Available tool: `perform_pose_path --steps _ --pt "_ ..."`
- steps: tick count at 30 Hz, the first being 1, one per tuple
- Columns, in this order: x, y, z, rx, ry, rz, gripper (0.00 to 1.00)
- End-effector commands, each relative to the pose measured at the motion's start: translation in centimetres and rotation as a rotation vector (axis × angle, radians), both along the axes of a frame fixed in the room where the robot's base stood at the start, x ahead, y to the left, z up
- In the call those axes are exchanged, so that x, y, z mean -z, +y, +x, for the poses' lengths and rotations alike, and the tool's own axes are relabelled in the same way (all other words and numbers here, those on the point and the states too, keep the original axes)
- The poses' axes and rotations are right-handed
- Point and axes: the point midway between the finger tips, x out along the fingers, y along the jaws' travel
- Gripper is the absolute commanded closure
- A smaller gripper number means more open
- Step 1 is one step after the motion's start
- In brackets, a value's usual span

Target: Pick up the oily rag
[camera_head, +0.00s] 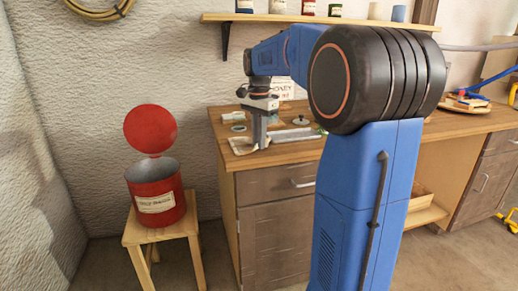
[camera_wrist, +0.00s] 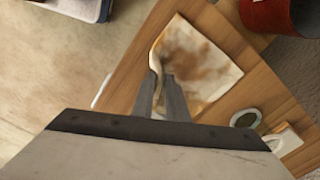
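The oily rag (camera_wrist: 200,60) is a cream cloth with brown stains, lying on the wooden bench top. In the head view the rag (camera_head: 242,147) shows as a pale patch beside my fingers. My gripper (camera_wrist: 160,76) points down at the rag's edge, and a narrow gap shows between its two fingers. A raised pale fold of the rag rises at the fingertips. I cannot tell whether the fingers touch it. In the head view my gripper (camera_head: 260,146) is low over the bench, and its fingers overlap there.
A red can (camera_head: 158,195) with its round lid (camera_head: 150,130) raised stands on a wooden stool (camera_head: 133,234) left of the bench (camera_head: 250,161). A ring-shaped item (camera_wrist: 245,118) and other small items lie near the rag. A shelf (camera_head: 290,17) with tins hangs above.

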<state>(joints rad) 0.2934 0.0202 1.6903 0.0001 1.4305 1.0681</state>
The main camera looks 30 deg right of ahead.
Motion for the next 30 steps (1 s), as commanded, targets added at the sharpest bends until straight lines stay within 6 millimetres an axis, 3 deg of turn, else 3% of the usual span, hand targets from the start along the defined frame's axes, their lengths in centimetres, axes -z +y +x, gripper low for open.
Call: perform_pose_path --steps 3,12,30 --pt "0.1 0.0 0.0 0.0 0.003 0.0 1.0" --pt "-0.4 0.0 0.0 0.0 0.002 0.0 1.0" --pt "-9.9 0.0 0.1 0.0 -0.001 -0.001 1.0"
